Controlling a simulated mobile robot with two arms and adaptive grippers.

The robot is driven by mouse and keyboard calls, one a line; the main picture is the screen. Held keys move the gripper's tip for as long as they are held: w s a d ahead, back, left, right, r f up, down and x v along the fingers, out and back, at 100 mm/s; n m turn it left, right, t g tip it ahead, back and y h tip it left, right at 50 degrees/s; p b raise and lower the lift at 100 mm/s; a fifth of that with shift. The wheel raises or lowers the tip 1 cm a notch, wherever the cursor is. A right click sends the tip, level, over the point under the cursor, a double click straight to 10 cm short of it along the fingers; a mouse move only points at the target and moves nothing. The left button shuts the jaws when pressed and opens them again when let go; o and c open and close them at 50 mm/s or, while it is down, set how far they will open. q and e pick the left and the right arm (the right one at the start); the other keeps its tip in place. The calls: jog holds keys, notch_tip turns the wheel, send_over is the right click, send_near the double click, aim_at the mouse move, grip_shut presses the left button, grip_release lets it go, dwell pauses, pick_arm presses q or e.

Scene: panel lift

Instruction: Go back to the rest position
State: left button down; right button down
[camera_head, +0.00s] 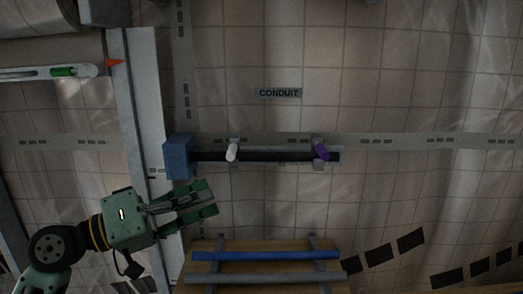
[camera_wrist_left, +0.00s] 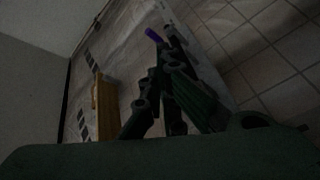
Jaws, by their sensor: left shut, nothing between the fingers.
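My left gripper (camera_head: 203,201) is in the lower left of the head view, its green fingers pointing right, shut with nothing between them. It is just below the blue block (camera_head: 179,157) and apart from the dark conduit bar (camera_head: 275,156). The bar runs right from the block, with a white peg (camera_head: 232,151) and a purple peg (camera_head: 322,151) along it. In the left wrist view the dark fingers (camera_wrist_left: 165,75) fill the middle, and the purple peg (camera_wrist_left: 154,35) shows beyond their tips. My right gripper is in neither view.
A wooden rack (camera_head: 262,266) holding a blue rod (camera_head: 265,256) and a grey rod (camera_head: 262,278) is at the bottom. A pale upright beam (camera_head: 143,110) stands at left, near a level-like tool (camera_head: 50,72) with an orange tip. The tiled area at right, beyond the CONDUIT label (camera_head: 278,93), looks clear.

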pick_arm(q)
jog(key=s+d+f+g+y, duration=0.1)
jog(key=s+f+y, duration=0.3)
jog(key=f, duration=1)
jog(key=s+d+f+g+y, duration=0.1)
jog(key=s+f+y, duration=0.3)
jog(key=f, duration=1)
jog(key=s+a+f+g+y, duration=0.2)
jog(key=s+a+f+y, duration=0.35)
jog(key=s+f, duration=0.35)
jog(key=s+a+f+g+y, duration=0.2)
jog(key=s+a+f+y, duration=0.35)
jog(key=s, duration=0.65)
notch_tip(320, 180, down, 28)
jog(key=s+g+h, duration=0.1)
jog(key=h, duration=0.1)
jog(key=s+a+f+g, duration=0.1)
jog(key=s+a+f, duration=0.2)
jog(key=s+f, duration=1.2)
jog(key=shift+s+a+f+m, duration=0.2)
jog(key=shift+s+m, duration=0.2)
jog(key=shift+s, duration=0.35)
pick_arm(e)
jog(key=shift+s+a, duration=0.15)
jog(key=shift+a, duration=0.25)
